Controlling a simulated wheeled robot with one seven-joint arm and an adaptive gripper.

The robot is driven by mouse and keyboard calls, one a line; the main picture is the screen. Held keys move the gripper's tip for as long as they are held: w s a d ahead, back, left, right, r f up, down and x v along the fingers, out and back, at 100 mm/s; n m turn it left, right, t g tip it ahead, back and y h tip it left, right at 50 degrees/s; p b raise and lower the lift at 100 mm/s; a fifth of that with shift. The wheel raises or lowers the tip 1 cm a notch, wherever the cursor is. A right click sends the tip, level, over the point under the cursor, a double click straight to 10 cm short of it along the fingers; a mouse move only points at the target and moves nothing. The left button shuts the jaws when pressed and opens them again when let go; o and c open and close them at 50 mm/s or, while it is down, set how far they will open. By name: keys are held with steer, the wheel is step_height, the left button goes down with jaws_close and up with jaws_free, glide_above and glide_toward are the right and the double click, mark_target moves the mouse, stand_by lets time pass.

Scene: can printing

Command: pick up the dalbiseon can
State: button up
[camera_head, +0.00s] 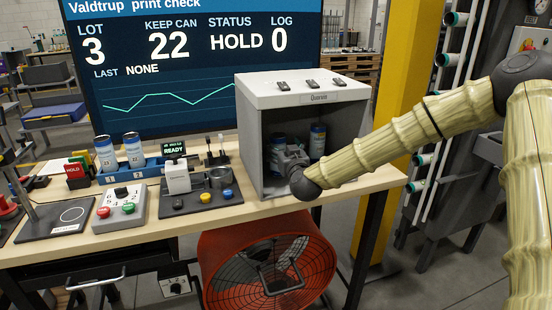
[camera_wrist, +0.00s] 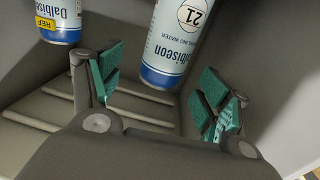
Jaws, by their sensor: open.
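Two white and blue Dalbiseon cans stand inside the open-fronted grey cabinet (camera_head: 293,100). In the wrist view one can (camera_wrist: 172,50) carries the number 21 and is ahead of the gap between my fingers, nearer the right one. The other can (camera_wrist: 60,20) has a yellow REF label and is at the upper left, outside the left finger. My gripper (camera_wrist: 160,92) is open and empty, with green pads. In the head view my gripper (camera_head: 290,160) reaches into the cabinet and partly covers the left can. The right can (camera_head: 318,140) shows beside it.
Two more cans (camera_head: 104,154) (camera_head: 134,149) stand in a blue rack at the left. A button box (camera_head: 120,208) and a small printer station (camera_head: 178,178) are on the bench. The cabinet walls are close around my gripper. The screen (camera_head: 190,60) reads HOLD.

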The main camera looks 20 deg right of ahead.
steer(key=shift+w, duration=0.35)
steer(key=shift+w+a, duration=0.1)
steer(key=shift+w, duration=0.1)
steer(key=shift+w+f+p, duration=0.15)
steer(key=shift+w+p, duration=0.2)
steer(key=shift+w, duration=0.85)
steer(key=shift+w+f+p, duration=0.15)
steer(key=shift+w+p, duration=0.15)
steer(key=shift+w, duration=0.85)
steer(key=c, duration=0.9)
steer(key=shift+o, duration=0.2)
steer(key=shift+r, duration=0.2)
